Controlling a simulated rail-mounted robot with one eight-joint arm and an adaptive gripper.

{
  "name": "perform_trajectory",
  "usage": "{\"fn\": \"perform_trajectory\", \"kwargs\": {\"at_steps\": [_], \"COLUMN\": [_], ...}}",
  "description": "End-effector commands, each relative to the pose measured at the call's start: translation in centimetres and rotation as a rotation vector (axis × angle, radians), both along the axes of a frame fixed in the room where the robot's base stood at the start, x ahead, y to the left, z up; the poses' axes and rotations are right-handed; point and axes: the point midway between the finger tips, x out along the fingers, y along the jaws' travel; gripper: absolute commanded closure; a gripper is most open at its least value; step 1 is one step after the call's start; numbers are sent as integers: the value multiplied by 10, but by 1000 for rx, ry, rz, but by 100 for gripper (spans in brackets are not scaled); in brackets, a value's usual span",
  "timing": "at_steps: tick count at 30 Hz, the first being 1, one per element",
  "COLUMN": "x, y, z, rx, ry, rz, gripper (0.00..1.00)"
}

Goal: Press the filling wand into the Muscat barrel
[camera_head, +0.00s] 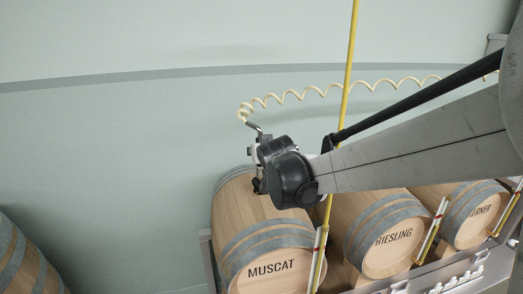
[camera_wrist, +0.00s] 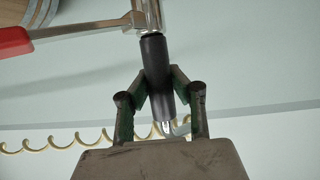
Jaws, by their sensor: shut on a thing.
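The Muscat barrel (camera_head: 272,248) lies on its side at the lower middle of the head view, its name on the end face. The filling wand has a bent metal top (camera_head: 254,127) joined to a pale coiled hose. In the wrist view the wand shows a black grip (camera_wrist: 155,62) with a metal part above it. My gripper (camera_wrist: 157,90) is shut around this black grip; in the head view my gripper (camera_head: 260,165) is above the Muscat barrel's upper side. My wrist hides the wand's lower part, so I cannot tell whether its tip touches or enters the barrel.
The Riesling barrel (camera_head: 385,240) and Kerner barrel (camera_head: 474,220) lie to the right. Another barrel (camera_head: 25,262) is at the lower left. The coiled hose (camera_head: 340,88) runs right. A red-handled lever (camera_wrist: 14,42) sticks out left in the wrist view. A thin yellow pole (camera_head: 347,75) stands close to my arm.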

Motion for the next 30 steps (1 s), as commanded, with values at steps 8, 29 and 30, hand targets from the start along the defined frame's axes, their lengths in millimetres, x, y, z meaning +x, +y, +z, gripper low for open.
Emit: {"fn": "perform_trajectory", "kwargs": {"at_steps": [8,29,30], "x": [0,0,0], "y": [0,0,0], "z": [-5,-16,-17], "rx": [0,0,0], "ry": [-1,-1,-1], "rz": [0,0,0], "gripper": [100,100,100]}}
